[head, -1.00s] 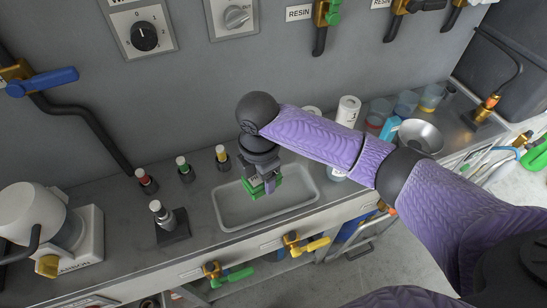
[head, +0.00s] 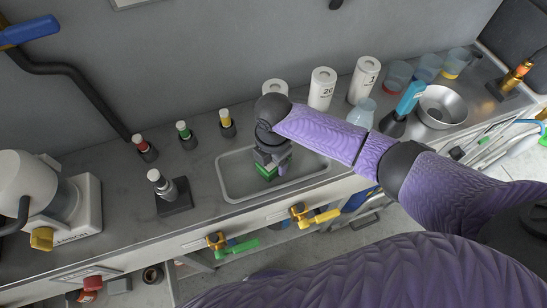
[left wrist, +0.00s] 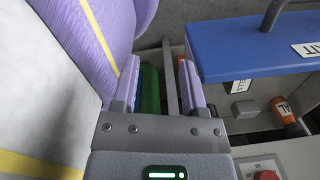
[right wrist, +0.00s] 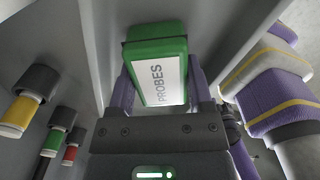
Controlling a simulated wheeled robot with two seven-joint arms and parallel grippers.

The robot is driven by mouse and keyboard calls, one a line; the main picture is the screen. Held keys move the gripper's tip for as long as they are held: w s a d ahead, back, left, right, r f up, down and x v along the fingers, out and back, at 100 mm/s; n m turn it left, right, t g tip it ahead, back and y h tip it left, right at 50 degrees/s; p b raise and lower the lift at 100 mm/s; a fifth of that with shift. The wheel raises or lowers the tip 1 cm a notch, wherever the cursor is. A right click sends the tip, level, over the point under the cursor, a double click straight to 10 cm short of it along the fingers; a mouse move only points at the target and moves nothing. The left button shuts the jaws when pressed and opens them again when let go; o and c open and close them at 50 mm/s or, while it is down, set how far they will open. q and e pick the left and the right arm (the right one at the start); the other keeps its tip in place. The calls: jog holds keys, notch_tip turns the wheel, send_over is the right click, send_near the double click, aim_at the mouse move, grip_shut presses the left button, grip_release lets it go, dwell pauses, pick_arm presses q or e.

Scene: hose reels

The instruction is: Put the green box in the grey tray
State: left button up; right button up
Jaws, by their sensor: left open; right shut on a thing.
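My right gripper (head: 272,164) is shut on the green box (head: 265,173), with the arm reaching in from the right. The box is inside the outline of the grey tray (head: 224,184), left of its middle; I cannot tell whether it touches the tray floor. In the right wrist view the green box (right wrist: 144,50) has a white label reading "PROBES" and sits between the fingers of my right gripper (right wrist: 160,95). My left gripper (left wrist: 160,85) is open with nothing between its fingertips; it is outside the head view.
Red, green and yellow capped vials (head: 183,131) stand left of the tray, with a dark stand (head: 172,197) in front. Yellow-handled valve (head: 315,214) sits below the counter edge.

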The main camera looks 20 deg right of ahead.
jog(key=o, duration=1.3)
pick_arm(q)
jog(key=shift+w+d, duration=0.2)
jog(key=shift+t, duration=0.3)
jog(key=r+p, duration=0.1)
jog(key=w+d+r+p, duration=0.1)
jog(key=r+p, duration=0.3)
jog(key=shift+w+d, duration=0.3)
jog(key=shift+w, duration=0.05)
pick_arm(e)
notch_tip(320, 180, up, 12)
jog(key=shift+r, duration=0.15)
